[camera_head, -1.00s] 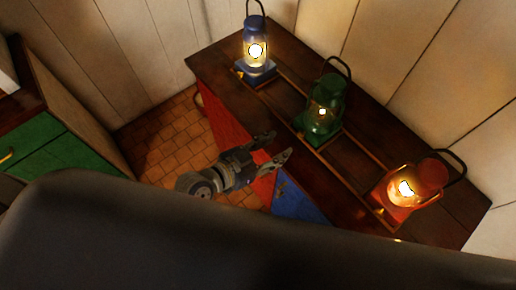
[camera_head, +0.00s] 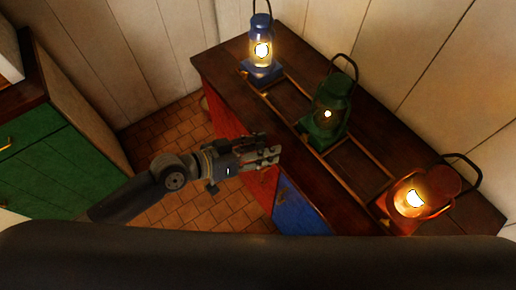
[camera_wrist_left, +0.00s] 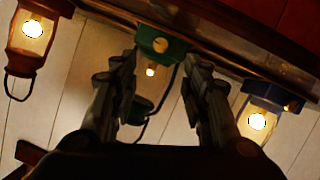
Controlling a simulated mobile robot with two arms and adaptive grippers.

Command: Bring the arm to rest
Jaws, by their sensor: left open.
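My left gripper (camera_head: 270,149) is open and empty, above the floor and close to the front edge of the dark wooden counter (camera_head: 222,66). In the left wrist view its two fingers (camera_wrist_left: 163,70) stand apart, with the green lantern (camera_wrist_left: 160,45) seen beyond the gap. In the head view a blue lantern (camera_head: 262,62), the green lantern (camera_head: 328,120) and a red lantern (camera_head: 408,200) stand lit in a row on the counter, all apart from the gripper. The blue lantern (camera_wrist_left: 262,105) and the red lantern (camera_wrist_left: 36,32) also show in the left wrist view. My right gripper is not in view.
A thin wooden rail (camera_head: 345,163) runs along the counter by the lanterns. Below are red and blue fronts (camera_head: 297,212). A green cabinet (camera_head: 45,160) stands at the left. Tiled floor (camera_head: 165,130) lies open between. Panelled walls (camera_head: 150,50) close the back.

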